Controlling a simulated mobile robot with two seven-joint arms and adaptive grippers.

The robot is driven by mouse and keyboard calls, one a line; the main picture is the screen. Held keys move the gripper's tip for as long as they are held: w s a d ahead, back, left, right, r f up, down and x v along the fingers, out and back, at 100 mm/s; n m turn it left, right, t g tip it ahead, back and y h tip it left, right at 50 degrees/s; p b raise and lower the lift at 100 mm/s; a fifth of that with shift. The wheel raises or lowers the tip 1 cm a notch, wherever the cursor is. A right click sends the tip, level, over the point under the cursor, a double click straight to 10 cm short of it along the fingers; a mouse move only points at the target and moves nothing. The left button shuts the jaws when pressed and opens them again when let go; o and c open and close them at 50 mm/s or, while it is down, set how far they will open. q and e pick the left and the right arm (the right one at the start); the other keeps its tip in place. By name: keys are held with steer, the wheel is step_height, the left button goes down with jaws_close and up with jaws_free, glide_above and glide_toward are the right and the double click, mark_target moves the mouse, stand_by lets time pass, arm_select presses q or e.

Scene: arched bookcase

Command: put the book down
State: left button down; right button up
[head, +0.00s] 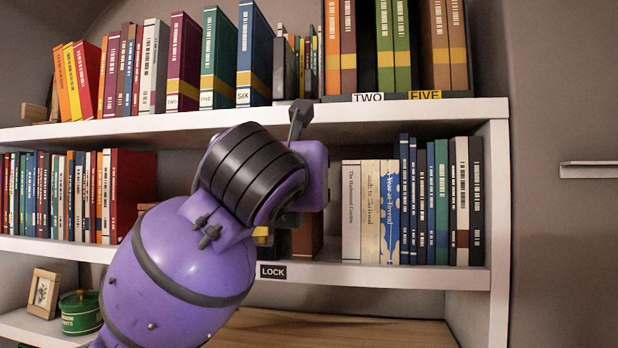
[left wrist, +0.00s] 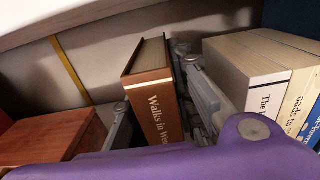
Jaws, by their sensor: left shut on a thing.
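My right gripper is not in view.
A cream-white book (head: 351,211) begins a row of several books close to the right of the gripper. A reddish-brown block (left wrist: 55,135) lies to the left in the wrist view. The upper shelf board (head: 400,112) is close above. A "LOCK" label (head: 273,271) is on the shelf edge.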

arm_select(q)
steer(key=c, duration=1.5)
jaws_free()
steer(key=shift+w+f, duration=0.1)
steer(key=s, duration=0.4)
steer(key=s+a, duration=0.1)
steer(key=s, duration=0.3)
steer(key=s+a, duration=0.1)
steer(key=s, duration=0.3)
steer(key=shift+a, duration=0.2)
